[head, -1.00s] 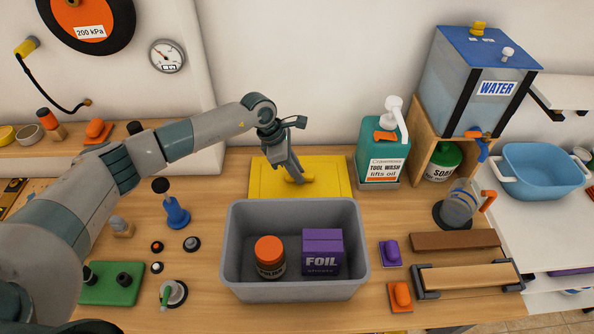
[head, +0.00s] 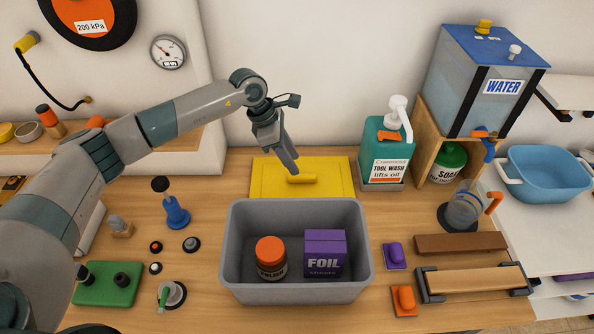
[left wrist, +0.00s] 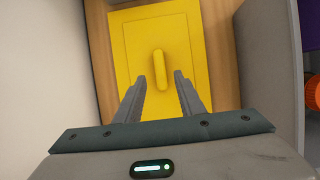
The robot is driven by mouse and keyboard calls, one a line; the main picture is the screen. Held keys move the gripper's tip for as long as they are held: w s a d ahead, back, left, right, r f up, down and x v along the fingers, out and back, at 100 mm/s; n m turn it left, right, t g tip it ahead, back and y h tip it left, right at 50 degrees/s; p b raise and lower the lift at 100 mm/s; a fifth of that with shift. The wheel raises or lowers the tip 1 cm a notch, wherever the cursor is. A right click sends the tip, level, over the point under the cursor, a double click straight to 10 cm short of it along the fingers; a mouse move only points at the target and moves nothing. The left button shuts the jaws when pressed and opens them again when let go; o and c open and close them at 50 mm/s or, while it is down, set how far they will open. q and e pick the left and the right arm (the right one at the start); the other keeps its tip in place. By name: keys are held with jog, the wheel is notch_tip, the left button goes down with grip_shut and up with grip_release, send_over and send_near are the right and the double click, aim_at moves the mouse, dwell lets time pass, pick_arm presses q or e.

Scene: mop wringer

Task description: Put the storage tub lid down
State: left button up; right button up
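The yellow storage tub lid (head: 268,182) lies flat on the table behind the grey tub (head: 295,293), against the wall side. Its raised yellow handle (head: 301,179) is bare. My left gripper (head: 291,167) is above the lid, clear of the handle. In the left wrist view my left gripper (left wrist: 160,90) is open, with a gap between its fingers, and the lid (left wrist: 135,40) and handle (left wrist: 158,70) lie beyond the fingertips. The tub is open and holds an orange-capped jar (head: 270,257) and a purple foil box (head: 324,253). My right gripper is not in view.
A green tool wash bottle (head: 386,152) stands right of the lid. A water tank (head: 475,85) sits on a wooden stand further right. Small knobs and a blue plunger-like piece (head: 176,213) are at left. Wooden bars (head: 470,280) lie right of the tub.

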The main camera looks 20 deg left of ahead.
pick_arm(q)
jog(key=b+v, duration=0.1)
jog(key=v, duration=0.5)
jog(key=shift+b, duration=0.35)
